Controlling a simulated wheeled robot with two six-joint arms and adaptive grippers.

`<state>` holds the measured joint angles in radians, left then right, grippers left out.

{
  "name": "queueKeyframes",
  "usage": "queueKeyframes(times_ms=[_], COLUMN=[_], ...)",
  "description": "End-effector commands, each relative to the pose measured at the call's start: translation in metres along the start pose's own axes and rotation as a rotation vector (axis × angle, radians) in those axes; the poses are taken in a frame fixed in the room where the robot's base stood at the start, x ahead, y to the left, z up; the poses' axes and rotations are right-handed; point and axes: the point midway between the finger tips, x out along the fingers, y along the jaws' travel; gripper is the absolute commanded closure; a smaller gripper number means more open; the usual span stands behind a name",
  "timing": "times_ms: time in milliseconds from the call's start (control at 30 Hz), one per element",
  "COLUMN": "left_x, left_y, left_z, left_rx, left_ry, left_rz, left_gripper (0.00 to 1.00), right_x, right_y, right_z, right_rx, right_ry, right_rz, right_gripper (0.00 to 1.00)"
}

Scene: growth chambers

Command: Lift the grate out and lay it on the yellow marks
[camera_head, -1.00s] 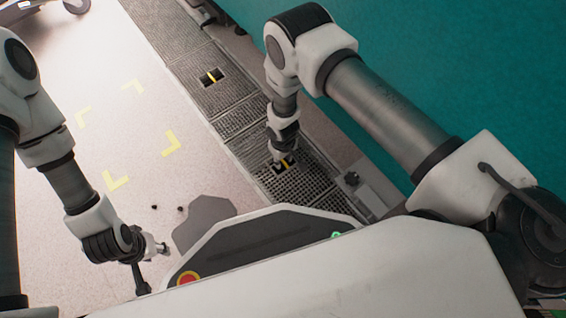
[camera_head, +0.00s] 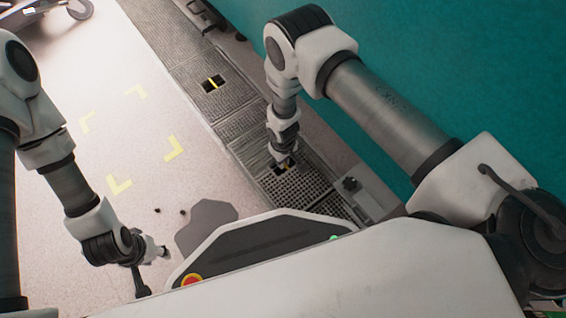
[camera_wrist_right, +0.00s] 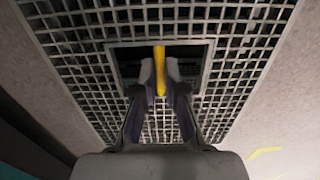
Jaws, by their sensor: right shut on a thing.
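The grate (camera_head: 306,190) is a grey mesh panel with a dark square opening crossed by a yellow bar (camera_wrist_right: 160,68). It lies in the floor channel in the head view, beneath my right gripper (camera_head: 284,165). In the right wrist view, my right gripper (camera_wrist_right: 160,80) has both fingers closed on the yellow bar. I cannot tell whether the grate is raised at all. The yellow marks (camera_head: 175,149) are corner brackets on the pale floor, left of the channel, with bare floor inside. My left gripper (camera_head: 152,268) is open and empty, low at the left.
Another grate (camera_head: 190,76) with a yellow bar (camera_head: 212,84) lies farther up the channel. A teal wall (camera_head: 430,70) stands on the right. Two small dark pieces (camera_head: 157,211) lie on the floor near the marks. A wheeled object (camera_head: 80,9) stands at top left.

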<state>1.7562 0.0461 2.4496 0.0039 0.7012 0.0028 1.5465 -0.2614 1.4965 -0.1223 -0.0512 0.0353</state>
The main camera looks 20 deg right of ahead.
Motion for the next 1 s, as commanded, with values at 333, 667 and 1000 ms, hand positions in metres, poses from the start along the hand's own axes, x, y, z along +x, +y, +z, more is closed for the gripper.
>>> queueKeyframes(times_ms=[333,667,1000], left_x=[-0.030,-0.049,-0.047], left_y=[0.001,0.001,0.001], left_z=[0.001,0.002,0.002], left_rx=[0.006,0.010,0.010], left_ry=[-0.004,-0.007,-0.007], left_rz=[0.001,0.001,0.001], left_gripper=[0.60,0.60,0.60], right_x=[-0.031,-0.051,-0.050], right_y=[0.000,0.000,0.000], right_z=[-0.001,-0.001,-0.001], right_rx=[0.000,0.000,0.000], right_ry=[0.001,0.001,0.001], right_rz=[0.000,0.000,0.000], right_gripper=[1.00,1.00,1.00])
